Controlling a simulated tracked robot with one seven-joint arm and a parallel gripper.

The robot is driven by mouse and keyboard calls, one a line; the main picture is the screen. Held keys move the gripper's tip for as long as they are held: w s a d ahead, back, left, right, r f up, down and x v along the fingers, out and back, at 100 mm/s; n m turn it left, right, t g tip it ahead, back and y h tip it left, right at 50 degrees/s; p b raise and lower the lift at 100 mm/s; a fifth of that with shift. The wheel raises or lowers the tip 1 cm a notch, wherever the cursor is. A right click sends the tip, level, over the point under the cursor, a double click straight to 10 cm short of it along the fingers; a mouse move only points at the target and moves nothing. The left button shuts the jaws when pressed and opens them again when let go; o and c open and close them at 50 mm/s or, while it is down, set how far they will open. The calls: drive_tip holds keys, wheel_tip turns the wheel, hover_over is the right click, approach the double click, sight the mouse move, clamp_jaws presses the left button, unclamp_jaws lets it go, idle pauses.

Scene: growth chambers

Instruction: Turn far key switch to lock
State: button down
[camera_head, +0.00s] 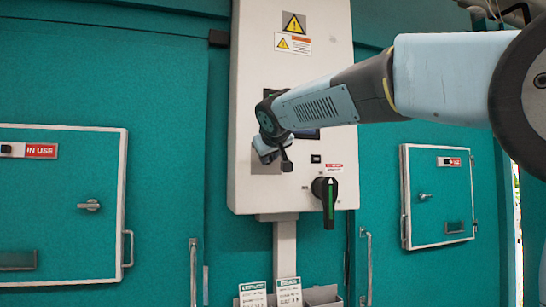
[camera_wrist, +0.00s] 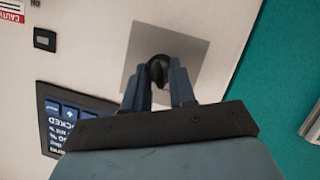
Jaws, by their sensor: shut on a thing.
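The key switch (camera_wrist: 157,68) is a small dark knob on a square grey metal plate (camera_wrist: 192,48), fixed to the white control panel (camera_head: 330,75). In the wrist view my gripper (camera_wrist: 158,78) has its two blue-grey fingers on either side of the knob, shut on it. In the head view my gripper (camera_head: 266,154) is at the panel's lower left, over the grey plate, and hides the switch there. A dark screen (camera_wrist: 68,118) beside the plate shows text ending in "CKED"; the start is cut off. The knob's exact turn angle is hard to read.
A black rotary handle (camera_head: 328,194) with a green stripe juts from the panel, right of my gripper. Teal chamber doors flank the panel: a left hatch (camera_head: 62,175) and a right hatch (camera_head: 437,180). Upright door handles stand below.

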drive_tip(key=shift+n, duration=0.4)
idle(0.3)
drive_tip(key=c, duration=1.3)
unclamp_jaws()
drive_tip(key=shift+w+f, duration=0.1)
drive_tip(key=shift+o, duration=0.2)
drive_tip(key=v, duration=1.4)
drive_tip(key=shift+a, duration=0.15)
drive_tip(key=shift+f, duration=0.15)
drive_tip(key=s+d+f+m+g+h, duration=0.15)
drive_tip(key=s+d+f, duration=0.25)
drive_tip(key=d+f, duration=0.4)
drive_tip(key=s+d+f+m+g+h, duration=0.1)
drive_tip(key=s+d+f+m+g, duration=0.3)
drive_tip(key=f, duration=0.6)
drive_tip(key=s+d+f+g, duration=0.1)
drive_tip(key=s+d+f, duration=0.2)
drive_tip(key=f, duration=0.4)
drive_tip(key=s+d+f+m+g, duration=0.1)
drive_tip(key=s+d+f, duration=0.2)
drive_tip(key=s+f, duration=0.2)
drive_tip(key=s+d+f+m+g+y, duration=0.1)
drive_tip(key=s+d+f, duration=0.2)
drive_tip(key=s+f, duration=0.2)
wheel_tip(320, 180, down, 4)
drive_tip(key=shift+d+r, duration=0.2)
